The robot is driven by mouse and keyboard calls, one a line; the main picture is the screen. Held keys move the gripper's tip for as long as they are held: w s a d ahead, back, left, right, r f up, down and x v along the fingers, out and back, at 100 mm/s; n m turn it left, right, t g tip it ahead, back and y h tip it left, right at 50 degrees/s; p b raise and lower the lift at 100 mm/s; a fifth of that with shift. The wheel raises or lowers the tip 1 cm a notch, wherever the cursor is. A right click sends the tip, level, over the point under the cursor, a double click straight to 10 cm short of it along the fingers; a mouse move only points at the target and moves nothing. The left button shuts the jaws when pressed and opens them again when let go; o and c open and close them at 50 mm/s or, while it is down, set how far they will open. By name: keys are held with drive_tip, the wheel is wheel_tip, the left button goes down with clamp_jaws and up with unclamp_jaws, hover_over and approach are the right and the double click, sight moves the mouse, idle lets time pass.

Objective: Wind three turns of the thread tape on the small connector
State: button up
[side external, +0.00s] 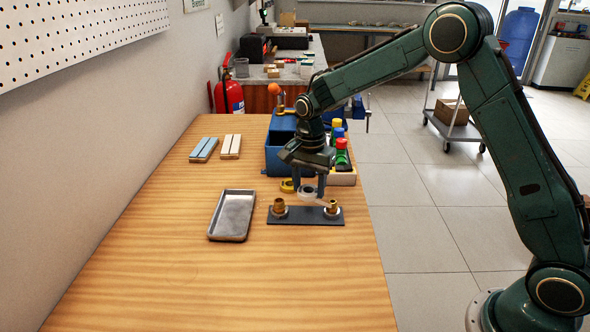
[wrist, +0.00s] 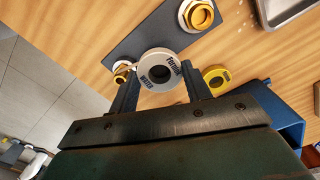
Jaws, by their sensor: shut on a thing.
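The small connector (side external: 332,208) is a brass fitting standing upright at the right end of a dark plate (side external: 305,216). In the wrist view the small connector (wrist: 121,72) is at the left, partly hidden by a finger. My gripper (side external: 309,192) is shut on a white roll of thread tape (side external: 308,195), just behind the plate. In the wrist view the tape roll (wrist: 160,70) sits flat between my fingertips, its printed face showing. A pale strip seems to run from the roll to the small connector; turns on its thread are too small to tell.
A larger brass connector (side external: 279,207) stands at the plate's left end. A yellow roll (side external: 287,186) lies behind it, near a blue toolbox (side external: 277,150). A metal tray (side external: 232,215) is to the left. The bench front is clear.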

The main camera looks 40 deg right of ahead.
drive_tip(key=shift+w+d, duration=0.15)
drive_tip(key=shift+d, duration=0.8)
drive_tip(key=shift+w+d, duration=0.15)
drive_tip(key=shift+d, duration=0.8)
drive_tip(key=shift+s+d, duration=0.2)
drive_tip(key=shift+d, duration=0.45)
drive_tip(key=shift+s+d, duration=0.2)
drive_tip(key=shift+d, duration=0.4)
drive_tip(key=shift+s+d, duration=1.05)
drive_tip(key=shift+s, duration=0.1)
drive_tip(key=shift+s+d, duration=0.2)
drive_tip(key=shift+s, duration=0.7)
drive_tip(key=shift+s+d, duration=0.2)
drive_tip(key=shift+s, duration=0.65)
drive_tip(key=shift+s+a, duration=0.3)
drive_tip(key=shift+s, duration=0.45)
drive_tip(key=shift+s+a, duration=0.25)
drive_tip(key=shift+s, duration=0.5)
drive_tip(key=shift+s+a, duration=1.05)
drive_tip(key=shift+a, duration=0.15)
drive_tip(key=shift+s+a, duration=0.15)
drive_tip(key=shift+a, duration=0.6)
drive_tip(key=shift+s+a, duration=0.1)
drive_tip(key=shift+a, duration=0.65)
drive_tip(key=shift+a, duration=0.15)
